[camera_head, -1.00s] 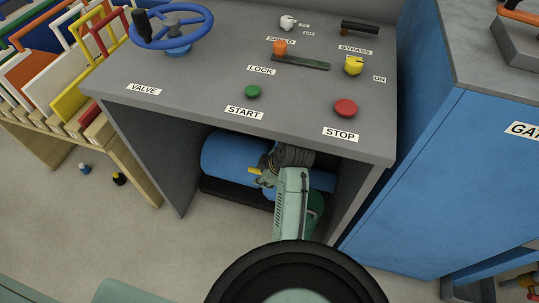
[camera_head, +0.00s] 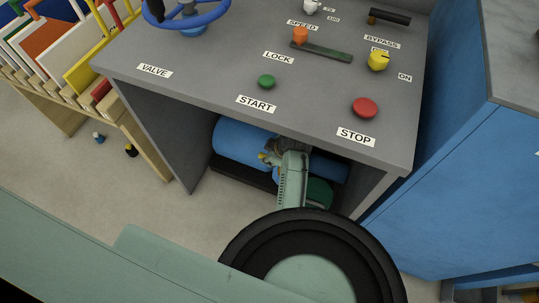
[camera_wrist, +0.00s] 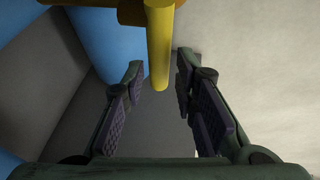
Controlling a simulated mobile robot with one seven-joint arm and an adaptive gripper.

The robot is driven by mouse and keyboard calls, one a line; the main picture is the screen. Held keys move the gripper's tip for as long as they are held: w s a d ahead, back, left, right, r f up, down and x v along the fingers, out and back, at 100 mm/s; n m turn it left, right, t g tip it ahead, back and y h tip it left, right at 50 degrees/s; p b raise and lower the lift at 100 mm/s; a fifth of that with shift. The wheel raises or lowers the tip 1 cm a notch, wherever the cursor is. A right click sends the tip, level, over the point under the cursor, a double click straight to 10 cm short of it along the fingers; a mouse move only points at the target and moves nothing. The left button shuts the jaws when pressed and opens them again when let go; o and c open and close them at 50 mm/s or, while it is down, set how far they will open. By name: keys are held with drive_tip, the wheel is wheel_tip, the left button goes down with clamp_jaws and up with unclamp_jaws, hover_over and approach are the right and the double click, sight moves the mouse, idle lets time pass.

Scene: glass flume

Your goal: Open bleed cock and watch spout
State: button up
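In the wrist view a yellow lever (camera_wrist: 159,48), which looks like the bleed cock's handle, hangs down from an orange-yellow fitting (camera_wrist: 135,14) at the top. My gripper (camera_wrist: 161,66) is open, with one finger on each side of the lever's lower end. A gap shows between the lever and each finger, and I see no contact. In the head view my gripper (camera_head: 268,160) is under the console beside the blue pump body (camera_head: 238,140), partly hidden by my arm. I cannot make out a spout.
The grey console (camera_head: 205,95) stands over the pump, its top carrying the green START button (camera_head: 267,81) and red STOP button (camera_head: 365,107). Its side panels bound the opening. A blue cabinet (camera_head: 470,180) stands at right, a wooden rack (camera_head: 140,160) at left.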

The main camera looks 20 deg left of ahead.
drive_tip(key=shift+w+a+f, duration=0.15)
drive_tip(key=shift+a+f, duration=0.1)
drive_tip(key=shift+f, duration=0.3)
clamp_jaws()
idle(0.4)
